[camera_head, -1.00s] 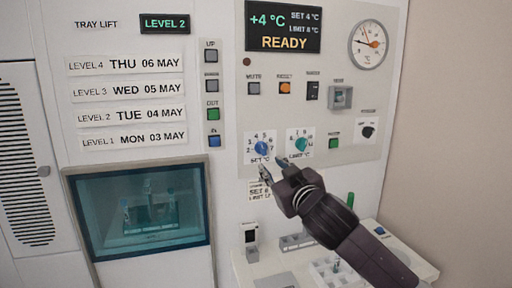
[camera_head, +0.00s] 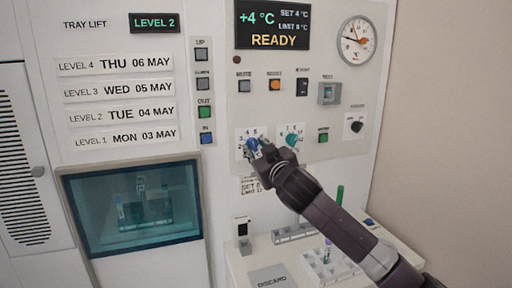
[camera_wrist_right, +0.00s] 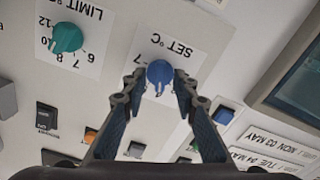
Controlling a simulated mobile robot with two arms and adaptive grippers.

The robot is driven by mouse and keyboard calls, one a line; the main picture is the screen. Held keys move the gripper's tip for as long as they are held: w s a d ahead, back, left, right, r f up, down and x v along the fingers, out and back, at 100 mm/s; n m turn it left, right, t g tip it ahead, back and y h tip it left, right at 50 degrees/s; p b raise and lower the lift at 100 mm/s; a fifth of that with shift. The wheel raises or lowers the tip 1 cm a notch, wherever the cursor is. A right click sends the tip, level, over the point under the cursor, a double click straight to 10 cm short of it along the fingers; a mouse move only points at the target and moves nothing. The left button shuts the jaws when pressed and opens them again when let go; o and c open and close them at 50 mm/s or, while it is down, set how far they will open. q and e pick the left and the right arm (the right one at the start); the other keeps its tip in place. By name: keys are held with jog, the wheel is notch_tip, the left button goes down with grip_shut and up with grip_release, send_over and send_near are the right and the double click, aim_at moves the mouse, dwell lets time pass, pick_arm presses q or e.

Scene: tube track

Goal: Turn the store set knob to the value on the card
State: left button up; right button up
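The blue set knob (camera_head: 252,144) is on the control panel, left of the teal limit knob (camera_head: 291,140). My right gripper (camera_head: 258,150) is at the blue knob and partly covers it in the head view. In the right wrist view, the fingertips (camera_wrist_right: 160,82) stand on either side of the blue knob (camera_wrist_right: 160,72), with small gaps showing. The teal limit knob (camera_wrist_right: 67,38) is at upper left there. The card (camera_head: 249,186) under the knobs reads SET and LIMIT; its numbers are partly hidden and hard to read. The display (camera_head: 272,24) shows +4 °C, SET 4, LIMIT 8, READY. My left gripper is out of view.
A row of buttons and a switch (camera_head: 302,87) lies above the knobs. A small black knob (camera_head: 356,127) is at the right. A shelf below holds a tube rack (camera_head: 322,268) and a discard plate (camera_head: 270,277). A tray window (camera_head: 130,209) is at the left.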

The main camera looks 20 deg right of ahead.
jog(key=shift+c, duration=0.3)
grip_shut()
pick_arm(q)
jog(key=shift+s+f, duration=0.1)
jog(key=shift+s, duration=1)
